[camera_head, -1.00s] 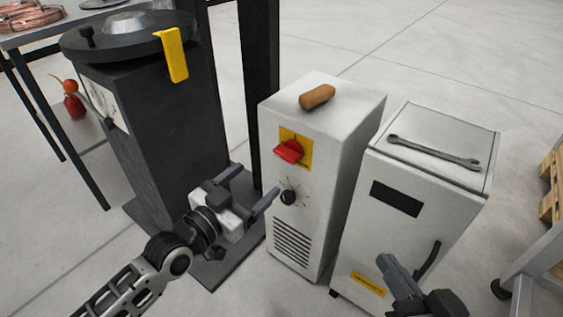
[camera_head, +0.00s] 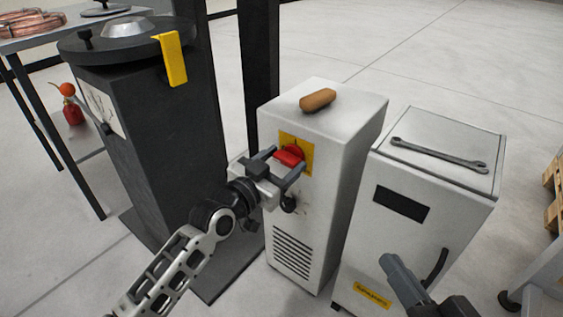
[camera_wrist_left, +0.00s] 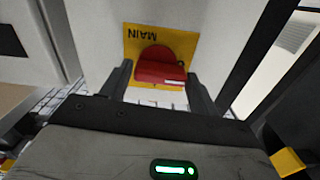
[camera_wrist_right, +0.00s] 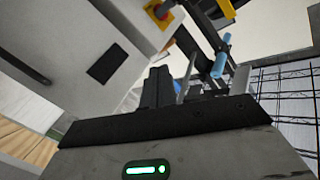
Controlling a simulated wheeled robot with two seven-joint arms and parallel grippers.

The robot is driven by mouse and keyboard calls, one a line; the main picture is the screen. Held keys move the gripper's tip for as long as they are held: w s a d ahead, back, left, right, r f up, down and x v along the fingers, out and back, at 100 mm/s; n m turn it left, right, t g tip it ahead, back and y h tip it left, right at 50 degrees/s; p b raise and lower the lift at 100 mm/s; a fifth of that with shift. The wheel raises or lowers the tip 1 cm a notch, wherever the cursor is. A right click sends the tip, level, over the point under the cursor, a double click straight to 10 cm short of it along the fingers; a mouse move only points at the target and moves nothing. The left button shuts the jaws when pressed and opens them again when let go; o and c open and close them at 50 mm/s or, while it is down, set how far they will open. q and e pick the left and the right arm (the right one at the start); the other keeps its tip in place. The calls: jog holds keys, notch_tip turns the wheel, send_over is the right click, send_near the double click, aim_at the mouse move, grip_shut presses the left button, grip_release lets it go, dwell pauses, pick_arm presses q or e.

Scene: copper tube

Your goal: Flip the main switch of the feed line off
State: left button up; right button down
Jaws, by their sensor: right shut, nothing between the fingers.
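The red main switch knob (camera_head: 290,156) sits on a yellow plate (camera_head: 309,160) on the front of a white cabinet (camera_head: 333,165). My left gripper (camera_head: 284,161) is open in front of it, with one finger on either side of the knob. In the left wrist view the knob (camera_wrist_left: 160,66) lies between and just beyond the open fingers (camera_wrist_left: 160,88); I cannot tell whether they touch it. The letters "MAIN" show on the plate. My right gripper (camera_head: 394,272) is shut and empty in front of the right-hand cabinet, away from the switch.
A brown cylinder (camera_head: 318,100) lies on the cabinet. A second white cabinet (camera_head: 413,180) with a wrench (camera_head: 437,154) on top stands at right. A dark pedestal (camera_head: 165,140) stands at left.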

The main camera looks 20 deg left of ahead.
pick_arm(q)
jog(key=c, duration=0.5)
jog(key=shift+r+n+p, duration=0.15)
jog(key=shift+n+p, duration=0.15)
jog(key=shift+p, duration=0.3)
jog(key=shift+n, duration=0.3)
jog(key=shift+f, duration=0.2)
jog(key=o, duration=1)
pick_arm(e)
jog(key=shift+d+f, duration=0.15)
jog(key=shift+f, duration=0.15)
